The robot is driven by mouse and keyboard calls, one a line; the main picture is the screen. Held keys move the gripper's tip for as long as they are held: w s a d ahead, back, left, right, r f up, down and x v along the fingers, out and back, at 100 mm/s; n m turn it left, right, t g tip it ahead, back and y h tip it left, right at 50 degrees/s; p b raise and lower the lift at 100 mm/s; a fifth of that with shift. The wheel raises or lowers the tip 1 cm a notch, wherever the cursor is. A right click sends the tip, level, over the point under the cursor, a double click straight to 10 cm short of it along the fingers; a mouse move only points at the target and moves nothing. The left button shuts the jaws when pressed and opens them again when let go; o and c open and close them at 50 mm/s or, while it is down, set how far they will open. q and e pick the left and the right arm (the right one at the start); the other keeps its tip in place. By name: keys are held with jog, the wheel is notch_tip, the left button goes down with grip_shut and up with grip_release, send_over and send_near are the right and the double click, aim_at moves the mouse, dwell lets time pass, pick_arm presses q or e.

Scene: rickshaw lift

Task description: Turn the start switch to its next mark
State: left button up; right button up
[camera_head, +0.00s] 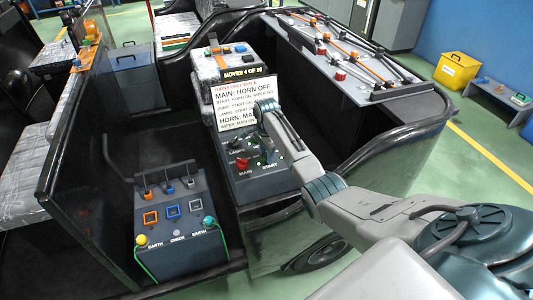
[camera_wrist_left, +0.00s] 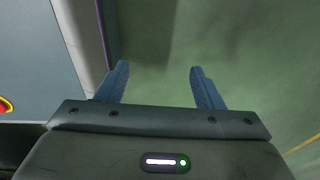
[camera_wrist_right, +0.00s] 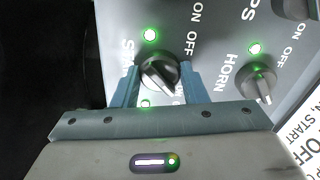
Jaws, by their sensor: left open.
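The start switch (camera_wrist_right: 158,74) is a black round knob with a white pointer line toward the lower right in the right wrist view. The START lettering (camera_wrist_right: 127,58) is partly covered by a finger. My right gripper (camera_wrist_right: 159,66) has one finger on each side of the knob, closed in against it. In the head view, my right gripper (camera_head: 268,148) is over the switch panel (camera_head: 262,184) and hides most of the knob. My left gripper (camera_wrist_left: 158,68) is open and empty above the green floor; it is not seen in the head view.
The horn switch (camera_wrist_right: 258,82) sits right beside the start switch, with lit green lamps nearby. A red main switch (camera_head: 242,162) is on the same panel. An instruction sign (camera_head: 240,100) stands behind it, below a "MOVES 4 OF 10" plate (camera_head: 243,72). A plug board (camera_head: 175,215) lies left.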

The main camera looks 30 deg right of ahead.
jog(key=shift+r+n+p, duration=0.15)
jog(key=shift+n+p, duration=0.25)
jog(key=shift+p, duration=0.1)
jog(key=shift+r+n+p, duration=0.1)
jog(key=shift+n+p, duration=0.5)
jog(key=shift+p, duration=0.05)
jog(key=n+p, duration=0.2)
jog(key=shift+n, duration=0.3)
jog(key=shift+n+p, duration=0.45)
jog(key=shift+n, duration=0.45)
jog(key=n+p, duration=0.2)
jog(key=n, duration=0.3)
pick_arm(q)
notch_tip(320, 180, up, 8)
jog(key=s+p, duration=0.1)
jog(key=shift+s, duration=0.2)
pick_arm(e)
jog(key=n, duration=0.6)
jog(key=shift+n, duration=0.4)
jog(key=o, duration=1)
jog(key=shift+f, duration=0.2)
